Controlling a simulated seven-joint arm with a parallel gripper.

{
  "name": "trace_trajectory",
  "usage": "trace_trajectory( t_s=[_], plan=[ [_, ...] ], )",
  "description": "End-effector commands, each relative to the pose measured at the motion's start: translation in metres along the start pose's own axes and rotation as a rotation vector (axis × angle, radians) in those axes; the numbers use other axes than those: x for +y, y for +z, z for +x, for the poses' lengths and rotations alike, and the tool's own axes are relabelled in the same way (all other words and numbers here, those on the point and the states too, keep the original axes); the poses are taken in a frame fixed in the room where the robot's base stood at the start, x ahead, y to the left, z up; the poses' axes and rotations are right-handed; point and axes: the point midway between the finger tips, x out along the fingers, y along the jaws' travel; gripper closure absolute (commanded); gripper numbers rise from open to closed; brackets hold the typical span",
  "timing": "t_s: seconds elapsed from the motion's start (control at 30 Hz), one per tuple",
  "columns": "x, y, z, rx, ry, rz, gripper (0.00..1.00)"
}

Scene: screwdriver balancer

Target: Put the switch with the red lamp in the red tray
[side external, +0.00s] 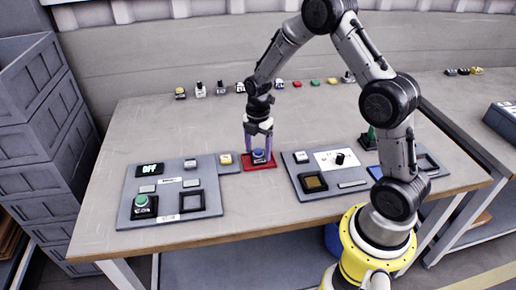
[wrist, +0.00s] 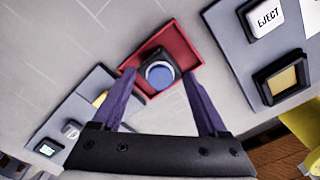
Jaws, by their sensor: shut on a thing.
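The red tray (side external: 247,166) lies flat on the table between the two grey panels; it also shows in the wrist view (wrist: 185,42). A dark switch with a round blue top (side external: 259,156) is over or in the tray, and it shows in the wrist view (wrist: 159,73). My gripper (side external: 258,151) points down with its purple fingers on either side of this switch, shut on it. I cannot tell whether its base touches the tray floor. No red lamp is visible on it.
A left grey panel (side external: 140,182) holds a green button (side external: 142,204), an OFF display and an empty square frame (side external: 192,201). A right panel (side external: 330,187) holds switches and a knob. Several small parts, including a red one (side external: 297,84), line the back. Bare table lies behind the tray.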

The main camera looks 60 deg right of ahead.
Motion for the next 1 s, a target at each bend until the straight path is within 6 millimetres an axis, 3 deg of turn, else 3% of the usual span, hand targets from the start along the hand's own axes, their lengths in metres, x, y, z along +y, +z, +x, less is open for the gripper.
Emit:
trace_trajectory(
  t_s=[0.03, 0.17, 0.47, 0.57, 1.0],
  plan=[
    [0.000, 0.000, 0.001, 0.000, 0.000, 0.000, 0.20],
    [0.000, 0.000, 0.000, 0.000, 0.000, 0.000, 0.00],
    [0.000, 0.000, -0.003, 0.000, 0.001, 0.000, 0.00],
    [0.001, 0.000, -0.014, -0.001, 0.004, 0.000, 0.00],
    [0.001, 0.000, -0.099, -0.001, 0.004, 0.000, 0.00]
  ],
)
